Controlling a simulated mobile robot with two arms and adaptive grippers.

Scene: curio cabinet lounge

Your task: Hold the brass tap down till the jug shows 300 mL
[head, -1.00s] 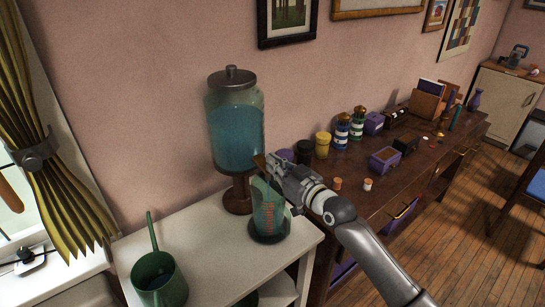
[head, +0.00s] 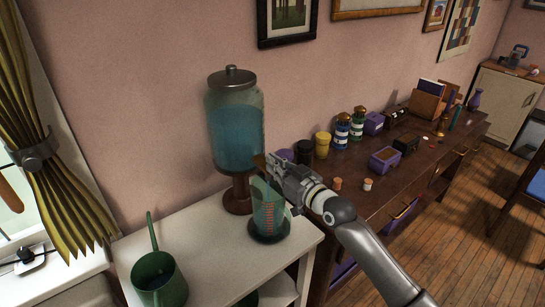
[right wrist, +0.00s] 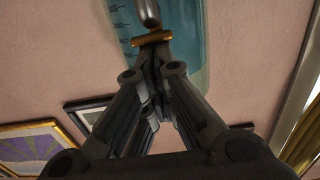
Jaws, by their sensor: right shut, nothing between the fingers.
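A glass dispenser (head: 236,130) of blue liquid stands on a dark wooden base at the back of the white table. Its brass tap (head: 259,160) sticks out low at the front, and it also shows in the right wrist view (right wrist: 152,39). My right gripper (head: 271,165) is shut and empty, with its fingertips at the tap; whether they touch it I cannot tell. The clear jug (head: 269,208) with red marks stands under the tap on a dark round base and holds some blue liquid. The gripper hides part of its rim, and the level is too small to read.
A green long-handled pot (head: 160,280) stands at the front left of the white table (head: 205,240). The dark wooden desk (head: 400,178) on the right carries several jars, boxes and small pots. A curtain (head: 50,160) hangs at the left.

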